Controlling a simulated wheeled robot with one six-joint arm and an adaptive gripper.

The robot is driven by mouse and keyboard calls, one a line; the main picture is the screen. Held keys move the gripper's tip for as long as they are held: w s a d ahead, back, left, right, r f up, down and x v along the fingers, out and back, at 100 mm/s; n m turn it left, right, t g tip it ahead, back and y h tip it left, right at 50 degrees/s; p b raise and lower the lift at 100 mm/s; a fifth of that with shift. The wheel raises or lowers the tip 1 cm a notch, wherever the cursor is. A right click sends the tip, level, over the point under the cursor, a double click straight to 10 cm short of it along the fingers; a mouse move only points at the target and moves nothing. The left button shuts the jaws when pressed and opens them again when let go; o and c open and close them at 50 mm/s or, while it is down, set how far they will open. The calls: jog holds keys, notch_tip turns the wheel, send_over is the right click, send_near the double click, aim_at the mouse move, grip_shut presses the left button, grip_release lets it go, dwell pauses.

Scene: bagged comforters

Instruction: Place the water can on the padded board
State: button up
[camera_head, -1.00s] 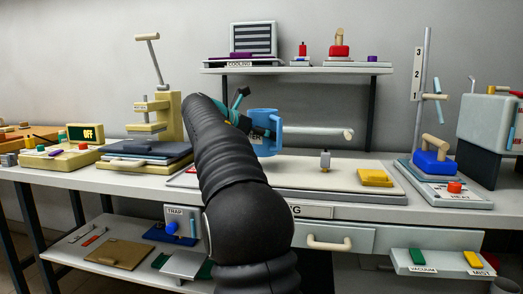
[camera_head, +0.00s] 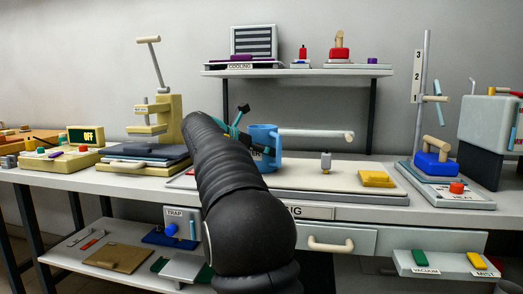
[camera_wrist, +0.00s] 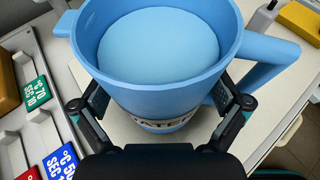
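The water can (camera_head: 265,150) is a blue, upright, open-topped can with a side handle and a label. It stands over the left part of the padded board (camera_head: 310,181), a pale pad on a grey base on the table. Its bottom looks at or just above the pad; I cannot tell whether it touches. In the wrist view, the can (camera_wrist: 165,85) fills the upper middle, light blue inside. My gripper (camera_wrist: 165,112) has one finger on each side of the can's body and appears shut on it. My arm hides part of the board.
A small grey-white piece (camera_head: 326,161) and a yellow block (camera_head: 376,178) sit on the board's right part. A press (camera_head: 155,115) stands left, and a blue-handled device (camera_head: 434,163) right. The board between can and grey piece is clear.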

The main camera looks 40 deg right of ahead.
jog(key=shift+r, duration=0.2)
jog(key=p+v, duration=0.1)
jog(key=v, duration=1.1)
jog(key=shift+p, duration=0.35)
jog(key=s+a+f+m+t+y, duration=0.2)
jog(key=s+a+f+m+y, duration=0.4)
jog(key=s+a+f+m, duration=0.3)
jog(key=s+a+f+m+t+y, duration=0.2)
jog(key=s+a+f+m+y, duration=0.5)
jog(key=s+a+f, duration=0.9)
jog(key=s+f+m, duration=0.2)
jog(key=s+f, duration=0.2)
jog(key=s, duration=0.1)
jog(key=shift+m+t+y, duration=0.3)
jog(key=shift+m, duration=0.1)
jog(key=shift+s, duration=0.15)
